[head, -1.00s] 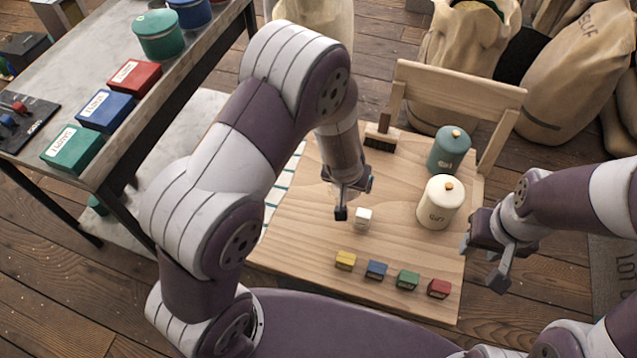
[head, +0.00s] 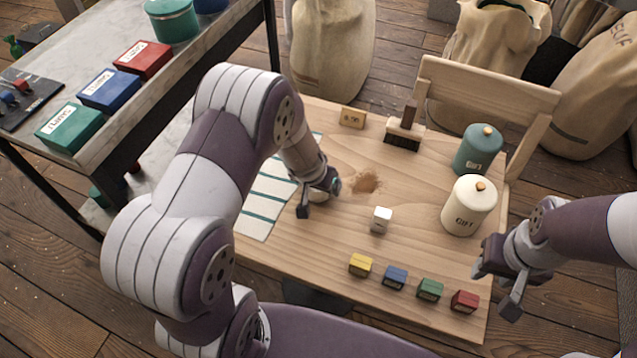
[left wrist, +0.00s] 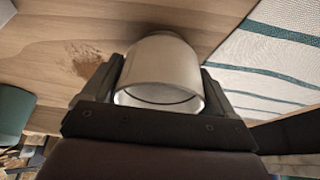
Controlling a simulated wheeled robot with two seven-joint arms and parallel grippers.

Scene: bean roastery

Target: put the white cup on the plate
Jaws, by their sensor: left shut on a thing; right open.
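The white cup (left wrist: 160,75) is between the two fingers of my left gripper (left wrist: 155,90) in the left wrist view, its round rim toward the camera. In the head view my left gripper (head: 318,198) is over the left part of the wooden table, beside the striped cloth, and mostly hides the cup. I cannot tell whether the cup touches the table. My right gripper (head: 500,277) is open and empty off the table's right edge. No plate can be made out in either view.
The wooden table (head: 330,255) holds a striped cloth (head: 262,205), a white cube (head: 381,220), several small coloured blocks (head: 395,277), a brush (head: 404,133), a cream canister (head: 468,206) and a teal canister (head: 478,150). A brown stain (head: 365,182) lies near my left gripper.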

